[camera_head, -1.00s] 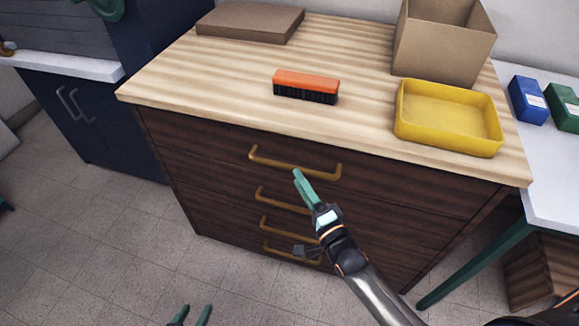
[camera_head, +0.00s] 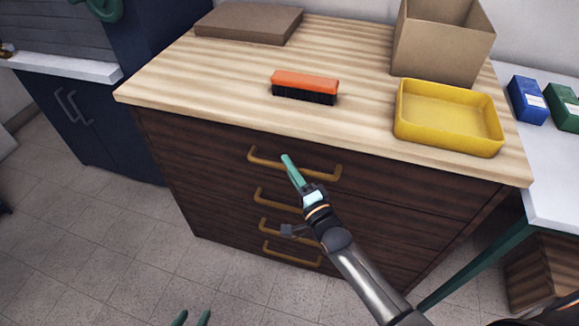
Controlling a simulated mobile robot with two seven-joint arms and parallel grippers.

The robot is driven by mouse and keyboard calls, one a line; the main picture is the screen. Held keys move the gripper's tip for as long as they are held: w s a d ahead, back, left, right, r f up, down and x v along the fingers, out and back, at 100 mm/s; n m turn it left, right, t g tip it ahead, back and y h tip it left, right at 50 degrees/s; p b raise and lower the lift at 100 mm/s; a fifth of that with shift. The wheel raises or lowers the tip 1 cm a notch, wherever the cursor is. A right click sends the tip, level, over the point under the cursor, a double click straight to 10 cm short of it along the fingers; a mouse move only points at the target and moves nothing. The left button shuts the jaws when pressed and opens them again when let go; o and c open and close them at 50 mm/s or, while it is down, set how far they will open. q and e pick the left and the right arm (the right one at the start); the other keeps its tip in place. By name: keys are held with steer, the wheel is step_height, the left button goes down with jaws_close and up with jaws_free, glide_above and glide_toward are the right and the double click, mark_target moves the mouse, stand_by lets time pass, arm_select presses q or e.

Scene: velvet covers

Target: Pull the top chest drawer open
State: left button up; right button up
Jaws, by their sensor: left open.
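The chest has a dark brown wooden front, and its top drawer (camera_head: 400,185) looks shut, flush with the front. The drawer's brass handle (camera_head: 322,173) is a horizontal bar near the front's upper edge. My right gripper (camera_head: 287,160) has teal fingers that overlap the middle of this handle in the view. They are seen nearly edge-on, so I cannot tell whether they are apart or closed, or touching the bar. My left gripper (camera_head: 192,318) is at the bottom edge over the floor, its two teal fingertips apart and empty. The rest of it is out of frame.
Lower drawers carry similar handles (camera_head: 275,249), partly behind my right arm. On the pale wooden top (camera_head: 210,75) are an orange brush (camera_head: 305,82), a yellow tray (camera_head: 402,131), a cardboard box (camera_head: 435,55) and a flat brown box (camera_head: 248,22). Floor left of the chest is clear.

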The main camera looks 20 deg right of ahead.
jaws_close()
stand_by(0.9)
